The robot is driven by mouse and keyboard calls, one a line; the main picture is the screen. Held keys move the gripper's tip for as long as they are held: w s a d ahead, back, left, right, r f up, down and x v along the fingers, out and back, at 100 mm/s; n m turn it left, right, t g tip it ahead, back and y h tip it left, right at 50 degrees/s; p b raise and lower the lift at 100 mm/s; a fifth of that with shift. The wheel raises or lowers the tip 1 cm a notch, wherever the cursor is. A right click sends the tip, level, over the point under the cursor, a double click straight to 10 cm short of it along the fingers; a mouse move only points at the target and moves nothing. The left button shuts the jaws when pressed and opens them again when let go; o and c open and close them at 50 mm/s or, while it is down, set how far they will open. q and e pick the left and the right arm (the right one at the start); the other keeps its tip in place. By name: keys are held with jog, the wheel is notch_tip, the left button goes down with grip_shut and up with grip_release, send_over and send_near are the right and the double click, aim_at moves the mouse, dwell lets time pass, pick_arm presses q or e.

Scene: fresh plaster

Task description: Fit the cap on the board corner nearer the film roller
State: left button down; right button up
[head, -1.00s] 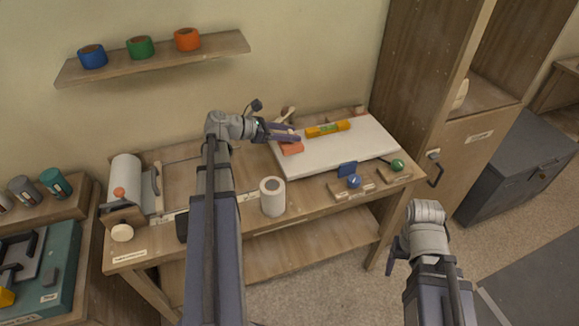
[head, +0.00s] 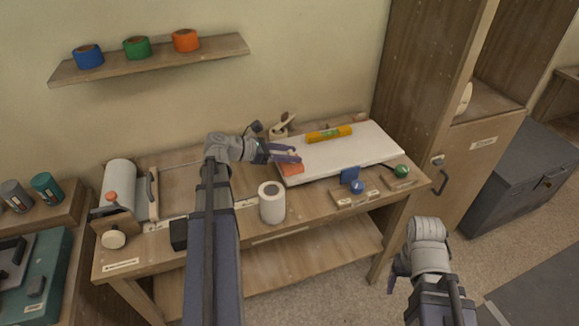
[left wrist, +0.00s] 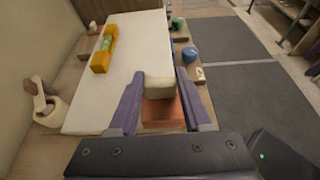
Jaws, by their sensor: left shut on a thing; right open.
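The cap is an orange piece (head: 291,169) with a cream block on top. It is at the front left corner of the white board (head: 350,150), the corner nearer the film roller (head: 120,190). In the left wrist view the orange cap (left wrist: 163,112) shows below the cream block, at the near end of the board (left wrist: 145,60). My left gripper (head: 285,152) is shut on the cap, with a purple finger on each side of the block. I cannot tell whether the cap is seated on the corner. My right gripper (head: 398,272) is open and empty, in front of the bench.
A yellow-orange level (head: 328,134) lies on the back of the board. A white roll (head: 271,203) stands in front of my left gripper. A blue piece (head: 350,174) and a green ball (head: 401,171) are along the front edge. A tape dispenser (head: 281,127) is behind.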

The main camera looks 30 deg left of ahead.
aim_at(281, 164)
pick_arm(q)
jog(key=shift+f+b, duration=1.7)
jog(key=shift+f, duration=0.1)
jog(key=shift+f+b, duration=0.65)
jog(key=shift+c, duration=1.7)
grip_release()
jog(key=shift+r, duration=0.1)
jog(key=shift+r+p, duration=0.55)
jog(key=shift+p, duration=0.1)
jog(key=p+v, duration=0.4)
jog(key=v, duration=0.8)
jog(key=shift+p, duration=0.35)
jog(key=shift+d, duration=0.1)
